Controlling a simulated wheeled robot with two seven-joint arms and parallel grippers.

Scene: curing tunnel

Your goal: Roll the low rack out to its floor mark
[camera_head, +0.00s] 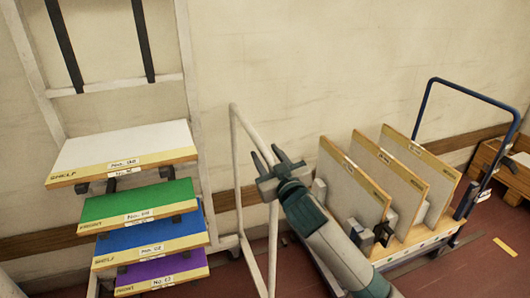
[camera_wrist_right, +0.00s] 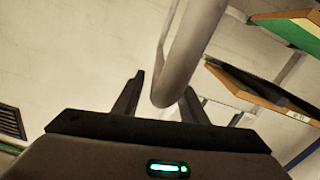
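A low wheeled rack (camera_head: 418,243) stands at the right, with several pale boards (camera_head: 355,185) upright on it and a blue tube handle (camera_head: 420,108) at its far right end. A white tube frame (camera_head: 236,160) stands left of it; I cannot tell which rack it belongs to. My right gripper (camera_head: 278,158) is open and empty beside this frame. In the right wrist view the bend of a pale tube (camera_wrist_right: 168,95) shows between the open fingers (camera_wrist_right: 163,95); contact cannot be told. My left gripper is not in view.
A tall white rack (camera_head: 190,100) at the left holds white, green, blue and purple panels (camera_head: 140,205) on sloping shelves. A wooden crate (camera_head: 505,178) is at the far right. Yellow strips (camera_head: 505,246) mark the red floor, which is clear at the lower right.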

